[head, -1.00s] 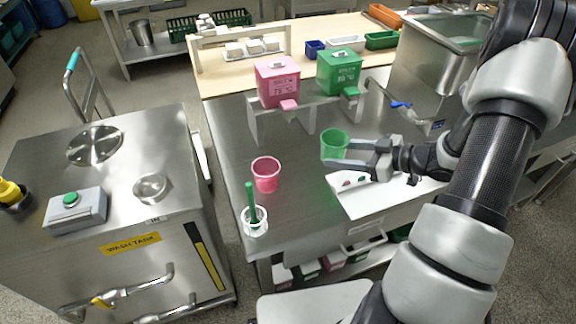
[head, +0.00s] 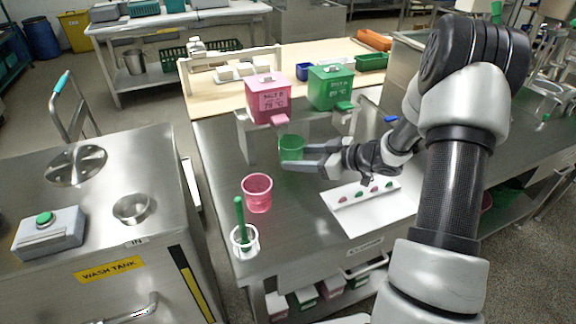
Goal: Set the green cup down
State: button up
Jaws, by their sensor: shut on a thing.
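The green cup (head: 291,147) is upright in my gripper (head: 300,163), which is shut on it from the right. The cup is over the steel bench (head: 222,178), in front of the pink and green boxes. Whether its base touches the bench cannot be told. A pink cup (head: 257,193) stands on the bench, nearer and to the left, apart from my gripper. The pink box (head: 268,97) and the green box (head: 329,88) sit on a raised steel stand (head: 243,135) behind the cup.
A white sheet (head: 350,219) with several small coloured pieces lies at the right. The wash tank (head: 95,225) is left of the bench. Bare steel shows between the pink cup and the sheet.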

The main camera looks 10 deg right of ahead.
jog(key=shift+w+a, duration=1.1)
jog(key=shift+a, duration=0.1)
jog(key=shift+w+a+f+b, duration=0.15)
jog(key=shift+f+b, duration=0.7)
jog(key=shift+f, duration=0.9)
jog(key=shift+f, duration=0.15)
jog(key=o, duration=1.2)
jog(key=shift+r, duration=0.3)
jog(key=p+v, duration=0.1)
jog(key=v, duration=0.6)
jog(key=shift+p, duration=0.4)
